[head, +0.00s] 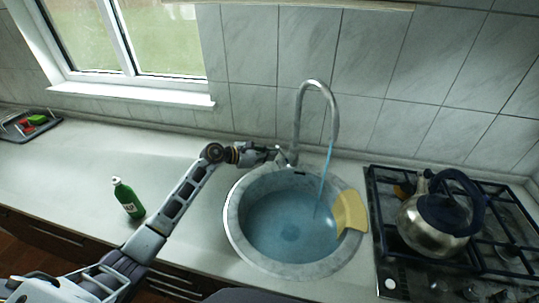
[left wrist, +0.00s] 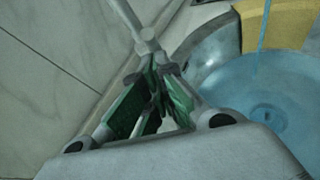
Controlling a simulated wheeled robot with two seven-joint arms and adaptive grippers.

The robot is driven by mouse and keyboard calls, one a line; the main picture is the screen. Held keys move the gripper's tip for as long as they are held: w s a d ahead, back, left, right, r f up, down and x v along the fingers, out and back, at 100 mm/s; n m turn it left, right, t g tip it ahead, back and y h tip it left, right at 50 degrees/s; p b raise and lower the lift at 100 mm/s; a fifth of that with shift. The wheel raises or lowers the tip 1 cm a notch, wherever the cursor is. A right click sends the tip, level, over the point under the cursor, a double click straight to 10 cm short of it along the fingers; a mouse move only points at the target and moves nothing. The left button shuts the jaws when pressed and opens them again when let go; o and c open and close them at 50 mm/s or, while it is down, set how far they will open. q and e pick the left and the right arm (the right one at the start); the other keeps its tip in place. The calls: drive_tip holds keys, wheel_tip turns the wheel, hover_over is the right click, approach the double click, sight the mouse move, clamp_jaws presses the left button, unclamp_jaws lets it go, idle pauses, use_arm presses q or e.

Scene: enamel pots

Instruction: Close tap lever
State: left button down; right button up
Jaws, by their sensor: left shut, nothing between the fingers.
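The chrome tap (head: 318,84) rises behind the round sink (head: 232,218) and arches over it. A blue stream of water (head: 325,175) runs from its spout into the sink, which holds bluish water. My left gripper (head: 275,153) is shut and empty at the left side of the tap's base. In the left wrist view its green-padded fingers (left wrist: 158,82) come together right by the tap's metal post (left wrist: 128,18). The tap lever is small and largely hidden by the fingers; I cannot tell whether they touch it. My right gripper is not in view.
A yellow cloth or sponge (head: 350,212) lies over the sink's right rim. A kettle (head: 432,228) stands on the gas hob (head: 390,262) at right. A green bottle (head: 128,199) stands on the counter at left. A tray (head: 15,134) lies far left. The tiled wall is close behind the tap.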

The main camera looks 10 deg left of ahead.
use_arm(q)
drive_tip(key=shift+w+d+r+n+g+y+p, duration=0.15)
drive_tip(key=shift+w+d+r+g+y+p, duration=0.35)
drive_tip(key=shift+w+r+p, duration=0.3)
drive_tip(key=shift+w+d+r+n+g+y+p, duration=0.15)
drive_tip(key=shift+w+d+r+g+y+p, duration=0.25)
drive_tip(key=shift+w+d+r+g+p, duration=0.35)
drive_tip(key=shift+a, duration=0.15)
drive_tip(key=shift+r, duration=0.1)
idle(0.5)
drive_tip(key=shift+r, duration=0.1)
drive_tip(key=shift+r+p, duration=0.4)
drive_tip(key=shift+p, duration=0.05)
